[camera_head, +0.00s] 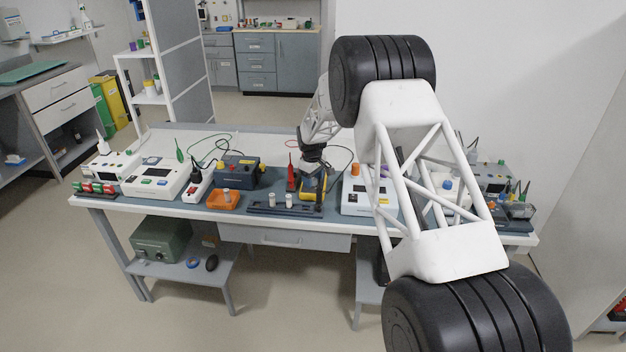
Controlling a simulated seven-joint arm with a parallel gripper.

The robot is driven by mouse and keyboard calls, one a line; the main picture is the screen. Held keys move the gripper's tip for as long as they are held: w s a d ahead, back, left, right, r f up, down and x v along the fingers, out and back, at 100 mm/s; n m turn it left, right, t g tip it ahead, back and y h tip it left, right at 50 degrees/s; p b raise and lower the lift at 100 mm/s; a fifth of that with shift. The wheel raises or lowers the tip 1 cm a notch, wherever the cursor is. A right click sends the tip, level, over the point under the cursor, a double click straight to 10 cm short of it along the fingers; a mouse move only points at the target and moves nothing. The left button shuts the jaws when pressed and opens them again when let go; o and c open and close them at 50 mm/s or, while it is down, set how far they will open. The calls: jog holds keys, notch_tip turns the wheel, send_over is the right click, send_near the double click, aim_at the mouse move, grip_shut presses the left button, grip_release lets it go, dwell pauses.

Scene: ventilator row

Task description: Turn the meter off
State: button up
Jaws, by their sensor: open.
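A yellow-edged device (307,191), which looks like a handheld meter, stands on the bench just right of the middle. My gripper (318,178) points down at it from above and hides much of it. The gripper is open, with nothing visible between its fingers. I cannot tell whether the fingers touch the device. Its dial or switch and its display cannot be made out.
Left of the device are a red item (292,177), a dark blue box (238,171), an orange tray (223,200) and white instruments (157,178). A dark rack (270,209) lies in front. A white instrument (361,197) stands right. My arm blocks the bench's right part.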

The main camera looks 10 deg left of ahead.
jog(key=shift+s+a+r, duration=0.1)
jog(key=shift+s+r, duration=0.05)
jog(key=shift+r, duration=3.7)
jog(key=shift+r, duration=0.1)
jog(key=shift+s+r, duration=0.1)
jog(key=shift+r, duration=0.05)
jog(key=s+d+r+m+t, duration=0.1)
jog(key=s+d+r+m, duration=0.2)
jog(key=s+d+r, duration=0.85)
jog(key=s+d+r+m, duration=0.3)
jog(key=s+d+r, duration=0.6)
jog(key=s+r, duration=0.6)
jog(key=s+d+f+m, duration=0.1)
jog(key=s+d+m, duration=0.1)
jog(key=s, duration=1.1)
jog(key=s+d+f+m, duration=0.1)
jog(key=s+d, duration=0.4)
jog(key=s, duration=0.8)
jog(key=s+d+f+m+t, duration=0.1)
jog(key=s+d, duration=0.3)
jog(key=s, duration=0.9)
jog(key=shift+f+m, duration=0.5)
jog(key=shift+m, duration=0.3)
jog(key=shift+s, duration=0.1)
